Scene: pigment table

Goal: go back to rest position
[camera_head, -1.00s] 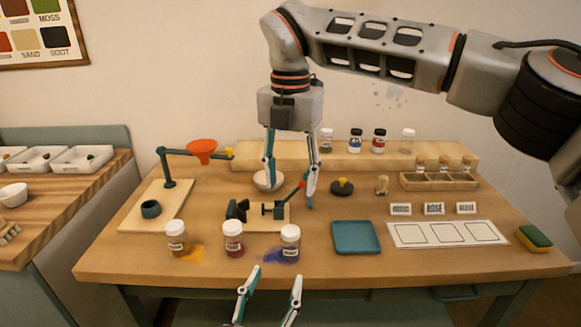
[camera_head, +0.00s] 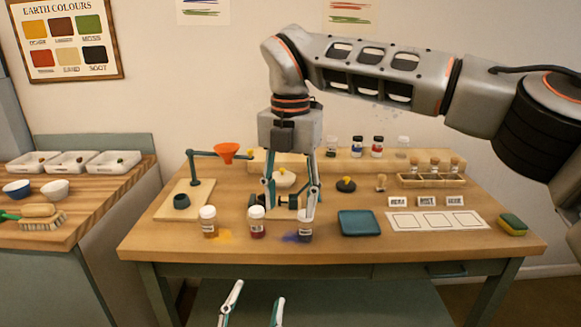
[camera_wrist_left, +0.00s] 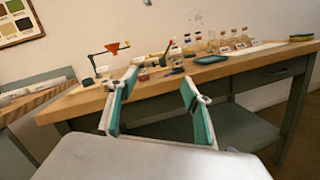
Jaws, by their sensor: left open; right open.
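My right gripper (camera_head: 288,211) hangs fingers-down over the middle of the pigment table (camera_head: 350,255) in the head view. It is open with nothing between its fingers. Its fingers partly hide a white bowl (camera_head: 285,178) and a small dark device with a press-like shape; I cannot tell whether they touch anything. My left gripper (camera_head: 258,291) is low in the head view, in front of the table's near edge, open and empty. In the left wrist view its two fingers (camera_wrist_left: 159,78) stand apart, with the table edge beyond them.
Three lidded jars (camera_head: 257,222) stand near the front edge beside yellow and blue powder. An orange funnel (camera_head: 227,151) is on a stand at left. A blue tray (camera_head: 357,224), a white card (camera_head: 435,221) and a sponge (camera_head: 512,225) lie at right. A side counter (camera_head: 105,200) stands left.

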